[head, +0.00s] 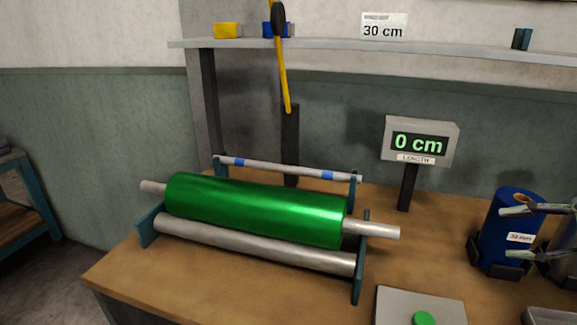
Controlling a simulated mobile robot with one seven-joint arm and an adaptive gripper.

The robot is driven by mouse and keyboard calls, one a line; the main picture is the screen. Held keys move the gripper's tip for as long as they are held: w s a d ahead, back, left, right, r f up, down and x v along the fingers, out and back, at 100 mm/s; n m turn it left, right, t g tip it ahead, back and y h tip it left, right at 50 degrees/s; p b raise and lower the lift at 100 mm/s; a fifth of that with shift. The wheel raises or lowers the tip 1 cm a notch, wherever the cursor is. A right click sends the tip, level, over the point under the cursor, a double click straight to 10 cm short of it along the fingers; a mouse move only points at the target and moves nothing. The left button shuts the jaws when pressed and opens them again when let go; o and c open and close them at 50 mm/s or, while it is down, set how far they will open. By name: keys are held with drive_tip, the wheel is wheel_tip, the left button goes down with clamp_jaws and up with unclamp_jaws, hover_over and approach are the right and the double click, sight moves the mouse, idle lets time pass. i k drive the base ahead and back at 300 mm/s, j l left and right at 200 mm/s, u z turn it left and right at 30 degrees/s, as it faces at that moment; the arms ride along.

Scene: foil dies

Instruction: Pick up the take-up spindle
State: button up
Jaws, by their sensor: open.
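A thin silver rod with two blue bands (280,169) lies across blue end brackets behind a large green foil roll. It looks like the take-up spindle, though no label confirms this. The green foil roll (255,210) has silver shaft ends and rests in a cradle above a plain grey roller (250,245). My gripper (506,233) is at the right edge, its two fingers spread apart and empty. It is in front of a blue roll, far to the right of the rod. I cannot tell whether the fingers touch the blue roll.
The blue roll (494,240) stands upright in a dark holder. A length display (420,141) reads 0 cm. A panel with a green button (424,318) is in front. Bare bench lies right of the cradle.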

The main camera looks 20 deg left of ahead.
sight(305, 171)
drive_tip(key=i+j, duration=0.15)
drive_tip(key=j, duration=0.25)
drive_tip(key=i+j, duration=0.1)
drive_tip(key=j, duration=0.3)
drive_tip(key=i+j, duration=0.15)
drive_tip(key=j, duration=0.25)
drive_tip(key=i+j, duration=0.1)
drive_tip(key=j, duration=0.3)
drive_tip(key=i+j, duration=0.15)
drive_tip(key=j, duration=0.25)
